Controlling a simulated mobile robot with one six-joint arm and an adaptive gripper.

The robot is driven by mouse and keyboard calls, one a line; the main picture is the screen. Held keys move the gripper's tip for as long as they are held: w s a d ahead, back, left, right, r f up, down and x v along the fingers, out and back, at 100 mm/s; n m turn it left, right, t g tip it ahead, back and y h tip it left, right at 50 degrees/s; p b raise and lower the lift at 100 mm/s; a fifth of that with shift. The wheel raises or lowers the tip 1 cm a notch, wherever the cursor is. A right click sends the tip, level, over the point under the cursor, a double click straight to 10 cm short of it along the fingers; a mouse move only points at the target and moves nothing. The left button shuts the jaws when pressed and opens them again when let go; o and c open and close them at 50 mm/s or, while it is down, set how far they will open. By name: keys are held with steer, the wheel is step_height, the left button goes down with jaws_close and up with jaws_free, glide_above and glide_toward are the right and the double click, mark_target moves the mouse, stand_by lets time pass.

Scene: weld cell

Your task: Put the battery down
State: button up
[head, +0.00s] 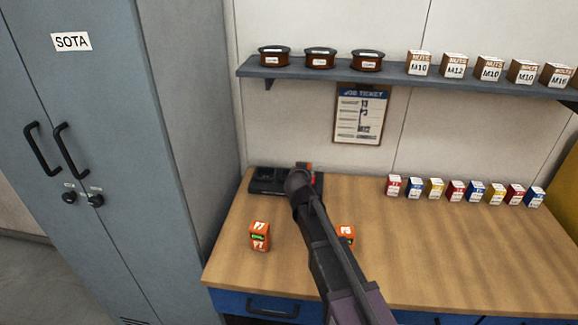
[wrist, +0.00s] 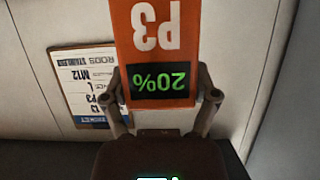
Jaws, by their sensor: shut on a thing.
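My gripper (wrist: 164,97) is shut on an orange battery (wrist: 158,35). Its fingers hold the battery's sides beside a dark screen reading 20% in green. The battery is marked P3, and its print is upside down in the wrist view. In the head view my arm reaches over the bench to the black charger (head: 265,183) at the back left. A small orange part of the held battery (head: 310,168) shows just past my wrist. My arm hides most of it and part of the charger, so I cannot tell whether they touch.
Two other orange batteries stand on the wooden bench (head: 430,255), one left (head: 260,237) and one right (head: 346,232) of my arm. Several small boxes (head: 435,188) line the back right. A shelf (head: 390,75) and job ticket (head: 360,115) are behind. A grey cabinet (head: 190,120) stands left.

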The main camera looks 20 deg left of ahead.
steer(key=w+a, duration=0.7)
steer(key=shift+w+f+b, duration=0.15)
steer(key=shift+f+b, duration=0.25)
steer(key=shift+f, duration=0.05)
steer(key=shift+w+a+f+b, duration=0.15)
steer(key=shift+f+b, duration=0.45)
steer(key=shift+w+a+f+b, duration=0.15)
steer(key=shift+f+b, duration=0.5)
steer(key=shift+w+a+f+b, duration=0.15)
steer(key=shift+f+b, duration=0.45)
steer(key=shift+f, duration=0.1)
steer(key=o, duration=1.2)
steer(key=shift+r, duration=0.2)
